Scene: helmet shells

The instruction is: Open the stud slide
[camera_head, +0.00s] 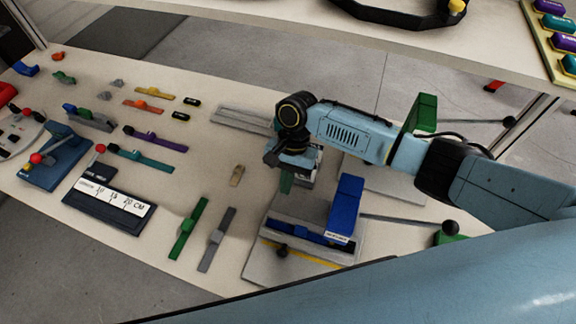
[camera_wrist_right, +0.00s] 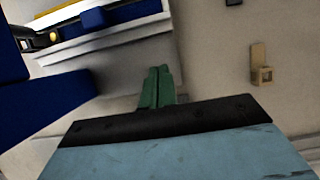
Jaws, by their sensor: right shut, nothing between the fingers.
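A blue fixture (camera_head: 302,232) with a tall blue block (camera_head: 347,203) and a small white label (camera_head: 337,239) sits on a grey base plate; the label is too small to read, so I cannot confirm which part is the stud slide. A dark round knob (camera_head: 281,251) shows at its front. My right gripper (camera_head: 286,183) points down above the table, behind and left of the blue block and apart from it. In the wrist view its green fingers (camera_wrist_right: 157,88) are together and empty, with the blue block (camera_wrist_right: 42,103) to the left. My left gripper is not in view.
A small tan latch piece (camera_head: 237,175) lies left of the gripper and also shows in the wrist view (camera_wrist_right: 260,65). Green (camera_head: 188,230) and grey (camera_head: 216,240) bars lie left of the fixture. A thin rod (camera_head: 405,219) extends right of it. A shelf (camera_head: 290,12) spans the back.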

